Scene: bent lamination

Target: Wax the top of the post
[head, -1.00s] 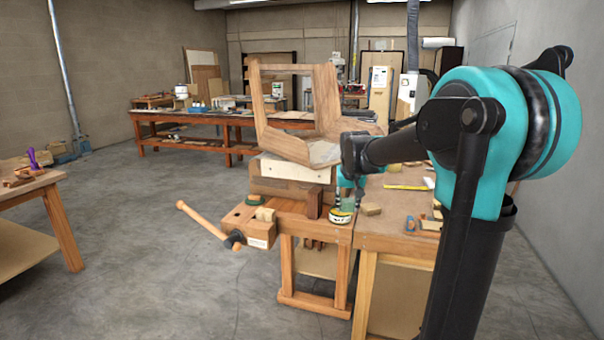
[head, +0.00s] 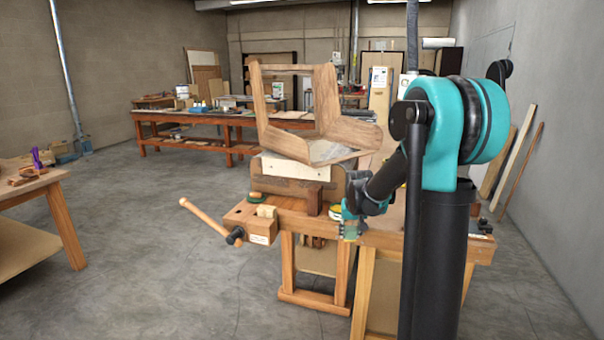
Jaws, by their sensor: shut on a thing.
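A short, dark brown upright wooden block (head: 314,200), which looks like the post, stands at the front of the vise bench (head: 236,216). Its top is uncovered. A green round tin (head: 255,197) is left of the block.
A bent wooden chair frame (head: 262,105) rests on a pale-topped form (head: 294,168) just behind the block. The vise handle (head: 205,218) sticks out to the left. My arm hides much of the right-hand bench (head: 385,242).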

